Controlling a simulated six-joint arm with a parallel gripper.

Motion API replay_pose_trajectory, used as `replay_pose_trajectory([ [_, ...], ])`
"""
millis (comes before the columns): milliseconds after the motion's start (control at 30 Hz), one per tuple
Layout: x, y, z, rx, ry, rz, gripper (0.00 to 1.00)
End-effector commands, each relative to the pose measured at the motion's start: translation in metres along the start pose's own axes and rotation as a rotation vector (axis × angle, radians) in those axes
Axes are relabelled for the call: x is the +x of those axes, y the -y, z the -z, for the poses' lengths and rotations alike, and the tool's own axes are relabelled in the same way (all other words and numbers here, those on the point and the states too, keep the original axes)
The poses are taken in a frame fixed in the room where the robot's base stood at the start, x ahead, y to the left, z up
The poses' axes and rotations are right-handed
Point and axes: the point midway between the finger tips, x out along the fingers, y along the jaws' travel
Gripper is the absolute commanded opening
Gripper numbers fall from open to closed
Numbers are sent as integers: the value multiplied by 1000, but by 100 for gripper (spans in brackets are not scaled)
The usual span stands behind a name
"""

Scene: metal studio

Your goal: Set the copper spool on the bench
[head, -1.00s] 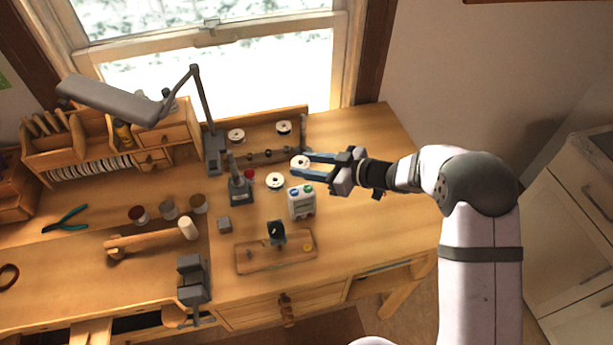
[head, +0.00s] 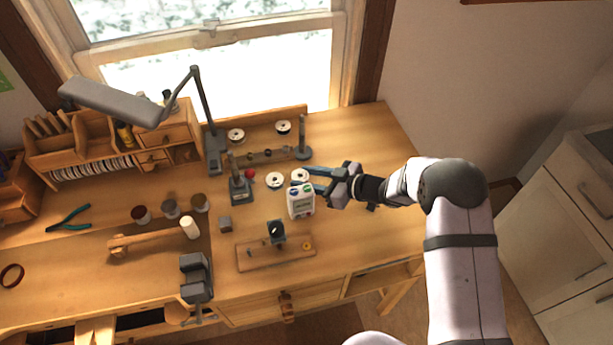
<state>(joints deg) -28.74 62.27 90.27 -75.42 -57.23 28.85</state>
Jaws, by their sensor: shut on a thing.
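My gripper (head: 303,178) is over the right part of the bench (head: 372,150), its blue fingers pointing left. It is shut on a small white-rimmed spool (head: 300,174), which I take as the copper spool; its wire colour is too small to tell. The held spool is face up, just behind the white bottle-like box. I cannot tell whether it touches the bench top. A similar spool (head: 275,180) lies just left of it. Two more white-rimmed spools, a left one (head: 236,135) and a right one (head: 284,127), sit at the back.
The white box with coloured caps (head: 300,201) stands close in front of the fingers. A grey post (head: 240,188) and a rear post (head: 303,140) stand nearby. A wooden board (head: 262,255) lies in front. The bench's right side is clear.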

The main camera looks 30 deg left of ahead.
Motion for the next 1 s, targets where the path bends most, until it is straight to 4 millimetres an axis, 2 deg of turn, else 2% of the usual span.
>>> replay_pose_trajectory([
  [700, 5, 2, -16, 7, 5, 3, 15],
  [733, 5, 3, -17, 8, 6, 3, 44],
  [1000, 6, 3, -18, 10, 9, 4, 45],
])
